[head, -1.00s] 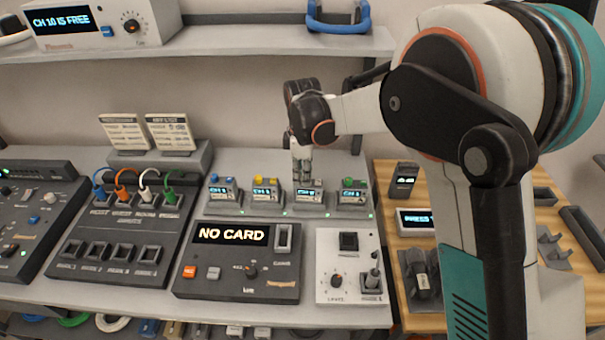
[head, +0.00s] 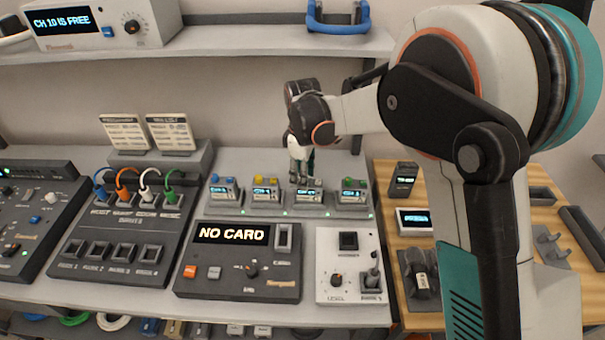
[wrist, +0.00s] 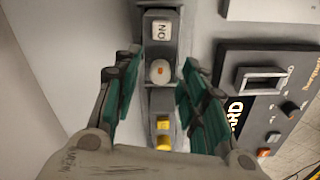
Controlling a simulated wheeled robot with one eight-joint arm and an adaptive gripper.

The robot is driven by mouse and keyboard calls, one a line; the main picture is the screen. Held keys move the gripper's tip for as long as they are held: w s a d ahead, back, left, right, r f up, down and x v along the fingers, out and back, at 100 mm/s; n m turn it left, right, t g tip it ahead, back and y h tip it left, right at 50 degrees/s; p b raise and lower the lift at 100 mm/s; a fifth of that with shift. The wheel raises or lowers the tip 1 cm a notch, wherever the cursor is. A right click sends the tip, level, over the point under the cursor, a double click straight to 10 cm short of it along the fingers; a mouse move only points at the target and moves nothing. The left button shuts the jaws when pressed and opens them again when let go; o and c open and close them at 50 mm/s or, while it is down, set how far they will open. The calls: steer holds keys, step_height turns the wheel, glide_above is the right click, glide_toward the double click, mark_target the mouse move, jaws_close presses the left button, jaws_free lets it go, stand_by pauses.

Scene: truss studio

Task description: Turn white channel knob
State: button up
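A row of small channel units with coloured knobs stands at the back of the desk in the head view: blue (head: 214,177), yellow (head: 262,181) and green (head: 353,183). My gripper (head: 300,180) points down over the third unit (head: 308,197) and hides its knob there. In the wrist view a round white knob with an orange dot (wrist: 160,71) lies between the spread teal fingers of my gripper (wrist: 158,72). The fingers are apart on either side of it, with nothing held. I cannot tell how high the tips are above it.
The recorder showing "NO CARD" (head: 236,272) lies in front of the row, with a pale level panel (head: 350,247) at its right. Cables stand on the panel (head: 118,255) to the left. Card stands (head: 145,132) are behind. A wooden table (head: 448,240) is at the right.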

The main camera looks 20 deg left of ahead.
steer(key=shift+r, duration=0.1)
step_height(320, 180, up, 12)
stand_by(0.5)
